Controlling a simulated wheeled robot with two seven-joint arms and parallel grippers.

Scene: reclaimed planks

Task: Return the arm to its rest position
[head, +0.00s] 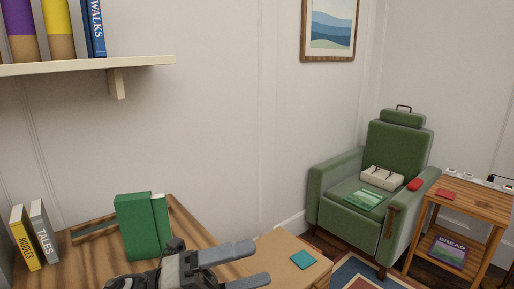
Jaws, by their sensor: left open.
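My left gripper (262,264) shows at the bottom middle of the head view, low over the right part of the wooden desk (190,222). Its two grey fingers point right and are spread apart, with nothing between them. Part of my arm behind it is cut off by the bottom edge. A green book or box (136,226) stands upright on the desk, just behind and left of the gripper; its lower right part is partly covered by my arm. My right gripper is not in view.
A yellow book (24,238) and a grey book (43,234) stand at the desk's left. A wall shelf (80,66) holds books above. A low wooden surface (280,250) with a teal square (303,260) lies right of the gripper. A green armchair (340,178) and side table (480,200) stand farther right.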

